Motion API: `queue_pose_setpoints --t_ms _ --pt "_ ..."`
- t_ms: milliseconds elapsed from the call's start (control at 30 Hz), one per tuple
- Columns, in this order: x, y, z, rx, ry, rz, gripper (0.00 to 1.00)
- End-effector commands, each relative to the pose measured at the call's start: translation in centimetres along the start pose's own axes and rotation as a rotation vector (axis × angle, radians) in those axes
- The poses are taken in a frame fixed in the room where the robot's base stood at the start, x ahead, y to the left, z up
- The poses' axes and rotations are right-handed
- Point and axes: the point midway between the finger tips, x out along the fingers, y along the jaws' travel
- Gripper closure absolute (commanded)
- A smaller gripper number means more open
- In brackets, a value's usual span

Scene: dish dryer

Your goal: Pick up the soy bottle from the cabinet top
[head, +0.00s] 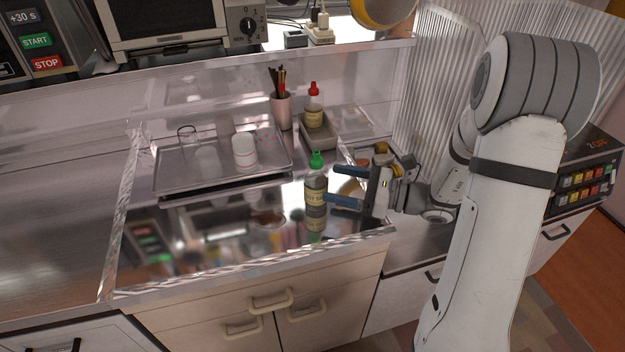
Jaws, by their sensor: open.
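A green-capped bottle (316,189) with a pale label stands upright on the shiny counter top (180,235), near its front right. A red-capped bottle (313,110) stands upright further back in a small grey tray. I cannot read either label well enough to tell which is the soy bottle. My gripper (333,184) comes in from the right, level with the green-capped bottle. Its two blue fingers are spread apart and point left, with their tips close to the bottle's right side. I cannot tell whether they touch it. Nothing is held.
A metal tray (175,182) with a white cup (244,150) and clear glasses lies left of the bottles. A utensil holder (281,112) stands beside the small grey tray (331,132). A ridged wall (428,75) rises behind my arm. The counter's front left is clear.

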Motion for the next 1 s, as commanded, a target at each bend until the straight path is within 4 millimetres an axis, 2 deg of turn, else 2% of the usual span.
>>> queue_pose_setpoints --t_ms 533,867,1000 --pt "7.1 0.7 0.3 -0.002 0.002 0.017 0.26" --pt "7.8 0.7 0.3 -0.001 0.003 0.015 0.26" --pt "7.8 0.7 0.3 -0.001 0.003 0.016 0.38"
